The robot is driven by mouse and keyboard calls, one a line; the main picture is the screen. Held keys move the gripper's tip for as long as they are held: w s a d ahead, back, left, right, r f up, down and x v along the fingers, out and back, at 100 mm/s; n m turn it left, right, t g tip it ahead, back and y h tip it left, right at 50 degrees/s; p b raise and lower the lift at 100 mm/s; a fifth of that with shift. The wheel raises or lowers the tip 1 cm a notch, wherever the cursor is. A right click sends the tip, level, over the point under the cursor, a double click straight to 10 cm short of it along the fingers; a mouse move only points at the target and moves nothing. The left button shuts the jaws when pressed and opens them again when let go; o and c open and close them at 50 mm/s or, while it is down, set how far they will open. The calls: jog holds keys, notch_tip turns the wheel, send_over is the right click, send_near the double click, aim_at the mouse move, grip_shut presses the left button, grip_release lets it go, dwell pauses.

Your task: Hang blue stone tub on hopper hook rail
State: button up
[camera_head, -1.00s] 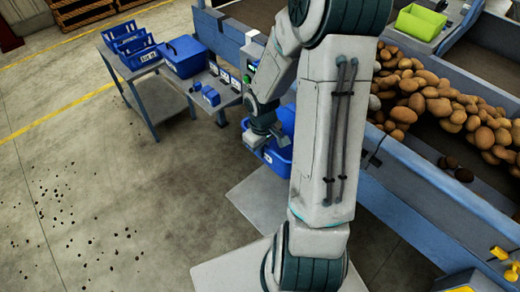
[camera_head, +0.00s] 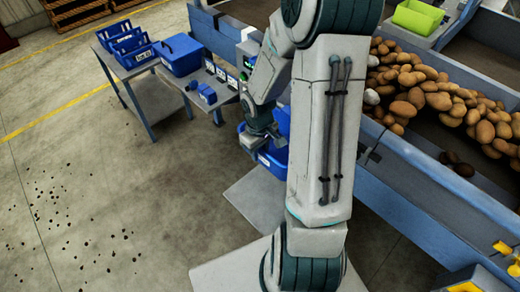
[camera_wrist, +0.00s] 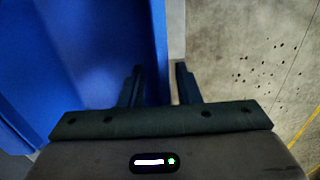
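A blue tub (camera_head: 274,167) with a pale label is beside the grader's blue side wall, partly hidden behind my arm. I cannot tell whether it hangs or rests on something. My gripper (camera_head: 264,142) is at its left side. In the wrist view, my gripper (camera_wrist: 159,82) has its two dark fingers apart, with the edge of a blue tub wall (camera_wrist: 158,40) showing between them. The left finger is over the blue side and the right one over the floor side. I see no firm contact. The hopper hook rail cannot be made out.
A grey table (camera_head: 140,68) at the upper left holds several blue containers, with a lidded blue box (camera_head: 181,55) nearby. The grader (camera_head: 425,215) with potatoes (camera_head: 430,95) fills the right. A green bin (camera_head: 418,17) stands at the top right. Floor on the left is open.

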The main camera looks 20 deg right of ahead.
notch_tip(320, 180, up, 14)
jog(key=s+a+r+m+t, duration=0.2)
jog(key=s+a+r, duration=0.1)
jog(key=s+r, duration=0.2)
jog(key=s+a+r+m+t, duration=0.1)
jog(key=s+a+r, duration=0.3)
jog(key=s, duration=0.3)
jog(key=shift+s+a+r+m+t+p, duration=0.25)
jog(key=shift+s+r+m+t+p, duration=0.05)
jog(key=shift+s+r+m+t, duration=0.1)
